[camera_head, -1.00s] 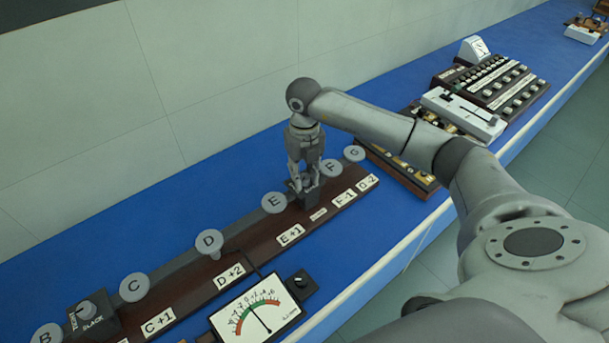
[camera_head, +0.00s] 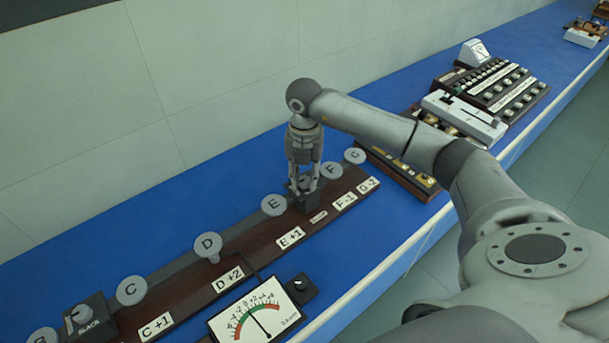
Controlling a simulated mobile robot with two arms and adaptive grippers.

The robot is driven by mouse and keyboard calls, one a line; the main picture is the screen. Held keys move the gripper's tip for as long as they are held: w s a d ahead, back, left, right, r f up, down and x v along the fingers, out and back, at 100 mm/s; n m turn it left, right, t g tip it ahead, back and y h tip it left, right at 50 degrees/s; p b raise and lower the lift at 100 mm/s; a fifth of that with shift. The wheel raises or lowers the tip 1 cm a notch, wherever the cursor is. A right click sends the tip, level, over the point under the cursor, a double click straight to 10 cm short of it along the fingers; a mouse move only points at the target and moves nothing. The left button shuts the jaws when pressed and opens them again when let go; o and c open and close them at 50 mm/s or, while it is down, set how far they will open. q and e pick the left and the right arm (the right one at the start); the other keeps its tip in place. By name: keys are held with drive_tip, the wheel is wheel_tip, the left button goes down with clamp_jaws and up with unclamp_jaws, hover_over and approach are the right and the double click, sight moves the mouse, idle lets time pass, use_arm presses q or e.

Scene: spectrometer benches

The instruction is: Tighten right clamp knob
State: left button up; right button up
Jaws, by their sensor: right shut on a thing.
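The right clamp (camera_head: 308,201) is a small dark block on the long brown rail board (camera_head: 260,248), between the round grey discs E and F. Its knob is mostly hidden by my fingers. My right gripper (camera_head: 303,188) comes down from above and is shut on the knob. A second dark clamp (camera_head: 88,318) with a grey knob and a SLACK label sits at the lower left of the board. My left gripper is not in view.
A dial meter (camera_head: 256,310) with a red and green scale stands in front of the board. Several grey lettered discs, such as D (camera_head: 207,245), line the rail. Instrument panels (camera_head: 490,85) stand farther back right on the blue bench (camera_head: 400,75).

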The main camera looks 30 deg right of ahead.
sight(305, 179)
drive_tip(key=o, duration=1.1)
drive_tip(key=shift+c, duration=0.2)
drive_tip(key=shift+r, duration=0.1)
wheel_tip(305, 179, up, 12)
idle(0.3)
